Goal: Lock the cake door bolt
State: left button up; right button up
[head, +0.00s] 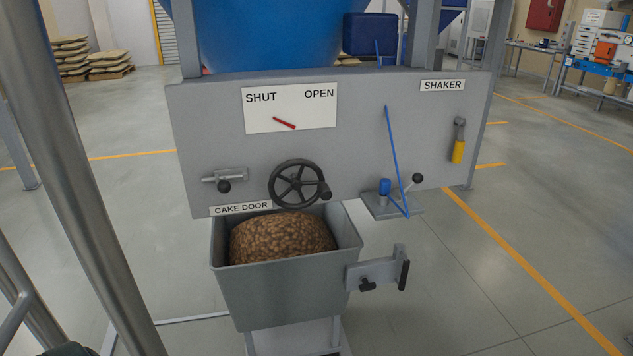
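The bolt (232,175) is a short silver barrel with a black knob (224,187), mounted on the left of the grey panel (355,150). Its rod end sticks out to the left; I cannot tell whether it is locked. The "CAKE DOOR" label (241,208) is below it. To its right is a black handwheel (298,184) with a crank knob. The SHUT/OPEN plate (290,107) above has a red pointer (284,122) slanting between the words. Neither of my grippers is recognisable in view.
Below the panel stands a grey bin (280,295) heaped with brown cake (283,238). A bracket with a black knob and handle (378,272) juts from its right. A blue rod (396,155), a black-knobbed lever (417,179) and a yellow-handled SHAKER lever (458,145) are at right.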

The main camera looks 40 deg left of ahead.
aim_at(224, 186)
jog(key=u, duration=0.4)
jog(key=l+u, duration=0.15)
jog(key=u, duration=0.7)
jog(key=k+j+u, duration=0.1)
jog(key=u, duration=0.3)
